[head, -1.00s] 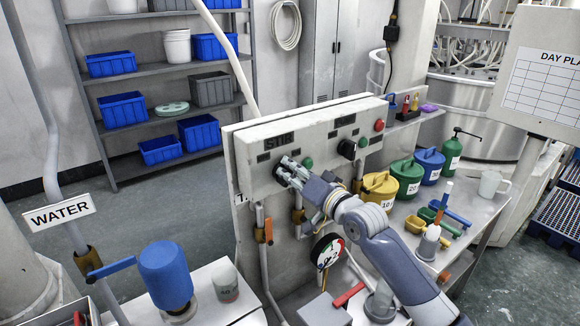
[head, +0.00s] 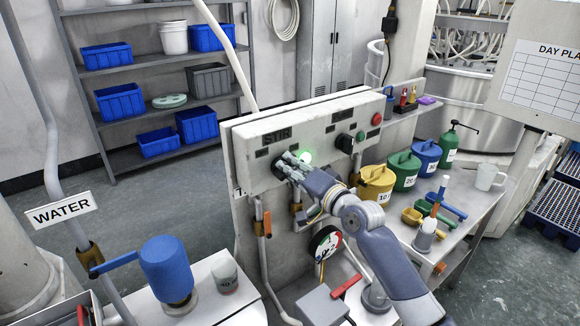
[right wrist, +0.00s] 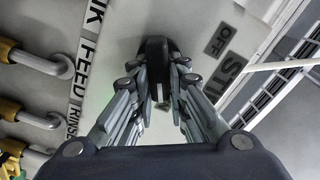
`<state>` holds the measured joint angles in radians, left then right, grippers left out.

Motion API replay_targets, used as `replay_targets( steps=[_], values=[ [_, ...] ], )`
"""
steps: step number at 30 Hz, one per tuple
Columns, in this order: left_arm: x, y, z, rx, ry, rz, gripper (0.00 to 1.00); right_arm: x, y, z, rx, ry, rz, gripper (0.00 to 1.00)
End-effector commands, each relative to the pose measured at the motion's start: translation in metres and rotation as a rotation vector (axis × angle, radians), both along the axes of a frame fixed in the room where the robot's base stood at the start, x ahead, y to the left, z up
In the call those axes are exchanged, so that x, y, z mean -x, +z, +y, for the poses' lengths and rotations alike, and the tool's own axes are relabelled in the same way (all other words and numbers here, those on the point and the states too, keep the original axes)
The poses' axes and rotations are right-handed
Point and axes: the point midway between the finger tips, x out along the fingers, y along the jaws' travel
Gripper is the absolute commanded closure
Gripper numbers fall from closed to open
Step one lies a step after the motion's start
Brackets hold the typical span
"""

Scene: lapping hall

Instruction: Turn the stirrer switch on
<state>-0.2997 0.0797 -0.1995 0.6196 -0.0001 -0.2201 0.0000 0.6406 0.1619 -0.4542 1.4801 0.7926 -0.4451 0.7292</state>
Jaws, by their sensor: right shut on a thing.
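The stirrer switch is a black knob (right wrist: 157,48) on the grey control box (head: 240,152), below the STIR label (head: 277,134). In the right wrist view it sits between the fingers, with an OFF label (right wrist: 222,39) to its right. My right gripper (head: 285,166) is shut on the knob, and its fingers hide most of it in the head view. A lamp (head: 306,156) just right of the fingers glows bright green-white. My left gripper is not in view.
A second black knob (head: 345,143), a green button (head: 361,137) and a red button (head: 377,119) are on the box's right. A gauge (head: 325,243) is below. Yellow (head: 376,184), green (head: 404,171) and blue (head: 427,155) cans stand on the right bench.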

Motion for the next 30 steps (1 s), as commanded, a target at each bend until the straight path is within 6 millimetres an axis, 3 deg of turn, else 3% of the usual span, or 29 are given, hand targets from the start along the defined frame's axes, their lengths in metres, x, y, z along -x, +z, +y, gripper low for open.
replay_targets(
  steps=[4, 5, 6, 8, 20, 30],
  values=[
    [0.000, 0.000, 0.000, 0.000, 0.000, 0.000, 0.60, 0.000, -0.001, 0.000, -0.002, 0.000, 0.003, 1.00],
    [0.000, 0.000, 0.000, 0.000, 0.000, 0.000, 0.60, 0.000, -0.001, 0.000, -0.002, 0.000, 0.003, 0.83],
    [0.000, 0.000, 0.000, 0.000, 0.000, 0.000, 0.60, 0.000, -0.001, 0.000, -0.002, 0.000, 0.003, 0.74],
    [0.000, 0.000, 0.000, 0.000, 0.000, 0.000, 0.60, 0.000, -0.001, 0.000, -0.002, 0.000, 0.003, 0.65],
    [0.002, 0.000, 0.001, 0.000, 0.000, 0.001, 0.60, 0.003, 0.000, -0.002, -0.001, 0.000, 0.001, 0.65],
    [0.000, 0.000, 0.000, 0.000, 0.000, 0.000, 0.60, 0.042, -0.002, -0.031, 0.001, 0.000, 0.002, 0.65]
  ],
)
